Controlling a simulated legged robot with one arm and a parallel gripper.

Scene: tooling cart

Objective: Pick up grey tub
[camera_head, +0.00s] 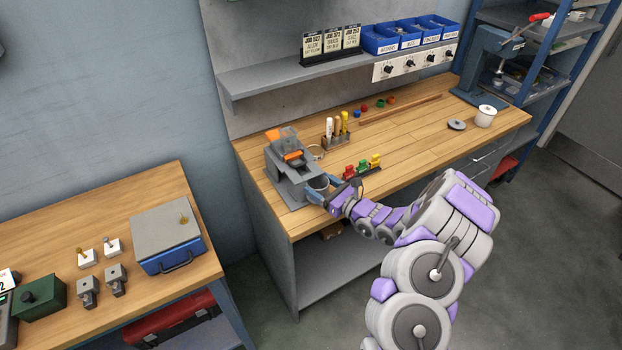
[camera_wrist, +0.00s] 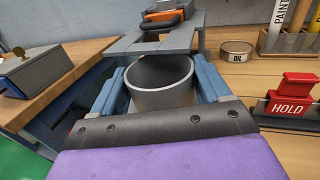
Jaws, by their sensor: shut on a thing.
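The grey tub (camera_wrist: 162,97) is an open, empty-looking cylinder. In the wrist view it sits between the two blue fingers of my gripper (camera_wrist: 160,88), which are shut on its left and right sides. In the head view the tub (camera_head: 318,183) shows at the front left of the workbench, in front of a grey stand, with my gripper (camera_head: 324,190) at it. The tub looks upright. Its base is hidden by my gripper's body in the wrist view, so I cannot tell whether it touches the surface under it.
The grey stand with an orange part (camera_head: 287,155) is right behind the tub. A red HOLD block (camera_wrist: 292,95) and an OIL tin (camera_wrist: 236,48) are to the right. A lower bench (camera_head: 60,285) stands at the left. The workbench's middle (camera_head: 420,137) is mostly clear.

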